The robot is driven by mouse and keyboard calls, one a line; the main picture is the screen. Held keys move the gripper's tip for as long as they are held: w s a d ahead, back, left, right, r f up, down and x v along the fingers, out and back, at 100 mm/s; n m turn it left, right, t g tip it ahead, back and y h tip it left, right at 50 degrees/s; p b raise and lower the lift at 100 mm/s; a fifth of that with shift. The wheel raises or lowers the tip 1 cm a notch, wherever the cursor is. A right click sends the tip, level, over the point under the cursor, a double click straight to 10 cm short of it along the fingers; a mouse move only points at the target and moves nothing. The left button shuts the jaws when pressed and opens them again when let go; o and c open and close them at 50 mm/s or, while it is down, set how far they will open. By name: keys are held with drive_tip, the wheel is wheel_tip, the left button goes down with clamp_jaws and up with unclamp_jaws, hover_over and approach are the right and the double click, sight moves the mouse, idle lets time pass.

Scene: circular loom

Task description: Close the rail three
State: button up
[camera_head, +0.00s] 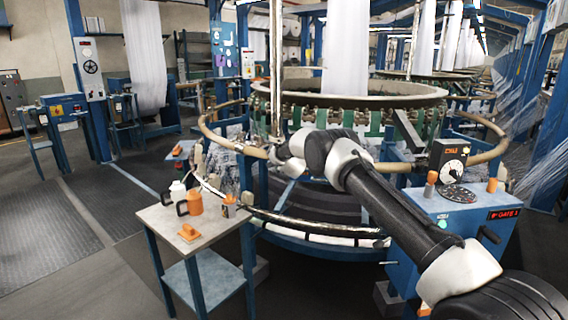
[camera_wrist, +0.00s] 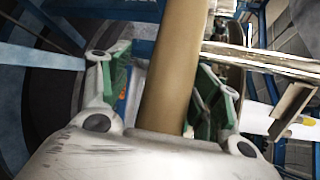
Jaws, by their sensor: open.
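A tan tubular rail (camera_head: 220,137) curves around the left and front of the circular loom (camera_head: 345,97). Another tan rail section (camera_head: 488,142) curves around the right side. I see no number on either. My gripper (camera_head: 280,152) is at the front of the loom, by the tan rail; my own arm partly hides this spot. In the wrist view my gripper (camera_wrist: 167,78) is open, with one green-padded finger on each side of a tan rail (camera_wrist: 175,60). The rail runs between the fingers toward the palm. I cannot tell whether the fingers touch it.
A small table (camera_head: 160,217) with bottles stands at front left. A blue control cabinet (camera_head: 455,215) with a dial box (camera_head: 452,160) and a lit gate sign stands at front right. A pale lower hoop (camera_head: 300,227) crosses the loom's front. Open floor lies left.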

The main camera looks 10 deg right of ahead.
drive_tip(key=a+v, duration=0.1)
drive_tip(key=v, duration=1)
drive_tip(key=shift+d, duration=0.45)
drive_tip(key=s+f+n+g+y, duration=0.1)
drive_tip(key=s+f+n+g, duration=0.6)
drive_tip(key=f, duration=0.4)
drive_tip(key=s+d+n+g, duration=0.15)
drive_tip(key=s+n, duration=0.35)
drive_tip(key=s, duration=0.5)
drive_tip(key=s+d+r+n, duration=0.2)
drive_tip(key=s+d+r, duration=0.5)
drive_tip(key=s, duration=0.9)
drive_tip(key=s+d+r+n+g+h, duration=0.1)
drive_tip(key=s+d+r+n, duration=0.2)
drive_tip(key=s+d+r, duration=0.4)
drive_tip(key=s+d+r+n+g+h, duration=0.1)
drive_tip(key=s+d+r, duration=0.6)
drive_tip(key=s+r, duration=0.9)
drive_tip(key=s+n, duration=0.1)
drive_tip(key=s, duration=0.8)
drive_tip(key=shift+s, duration=0.35)
